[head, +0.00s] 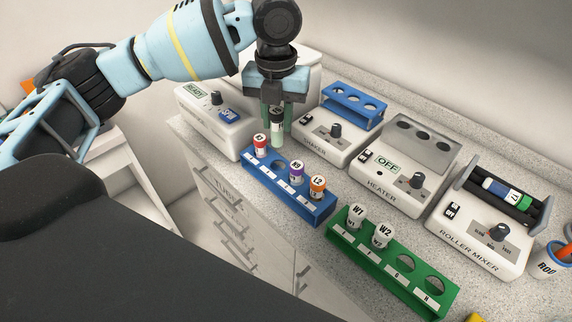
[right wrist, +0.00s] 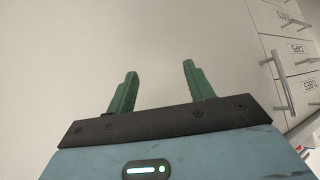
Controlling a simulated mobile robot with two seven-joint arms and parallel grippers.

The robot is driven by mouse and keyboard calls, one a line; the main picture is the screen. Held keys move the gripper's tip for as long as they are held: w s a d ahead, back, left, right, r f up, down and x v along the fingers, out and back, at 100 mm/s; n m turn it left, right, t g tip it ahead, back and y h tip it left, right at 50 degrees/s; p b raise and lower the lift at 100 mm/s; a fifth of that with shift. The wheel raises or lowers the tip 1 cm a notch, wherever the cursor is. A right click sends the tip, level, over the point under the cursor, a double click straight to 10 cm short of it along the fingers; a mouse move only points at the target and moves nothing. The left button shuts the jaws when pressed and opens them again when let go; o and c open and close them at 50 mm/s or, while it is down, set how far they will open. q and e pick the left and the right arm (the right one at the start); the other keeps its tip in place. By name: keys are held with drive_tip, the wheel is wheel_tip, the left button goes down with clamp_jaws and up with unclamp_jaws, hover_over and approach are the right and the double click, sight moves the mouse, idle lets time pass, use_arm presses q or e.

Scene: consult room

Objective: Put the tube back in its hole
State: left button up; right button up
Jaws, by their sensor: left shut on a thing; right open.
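My left gripper (head: 276,116) reaches down from the top of the head view and is shut on a tube (head: 277,139). The tube hangs upright, its pale lower end showing below the fingers; its upper part is mostly hidden. It is over the blue rack (head: 318,217), between the red-capped tube (head: 261,145) and the purple-capped tube (head: 296,173). I cannot tell whether its tip is above the rack or just behind it. An orange-capped tube (head: 317,187) stands at the rack's right end. My right gripper (right wrist: 159,72) is open and empty in the right wrist view.
A green rack (head: 381,270) holds tubes W1 (head: 355,215) and W2 (head: 382,234), with two empty holes to their right. Behind stand a shaker with a blue holder (head: 352,105), a heater (head: 392,185) and a roller mixer (head: 477,237) bearing a tube. Drawers (head: 225,210) lie below the counter.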

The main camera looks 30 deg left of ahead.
sight(277, 141)
use_arm(q)
drive_tip(key=shift+f, duration=0.15)
wheel_tip(277, 141, down, 5)
drive_tip(key=shift+s+f, duration=0.1)
drive_tip(key=shift+s, duration=0.05)
drive_tip(key=shift+f, duration=2.25)
use_arm(e)
drive_tip(key=shift+s+f, duration=0.35)
drive_tip(key=shift+s, duration=0.3)
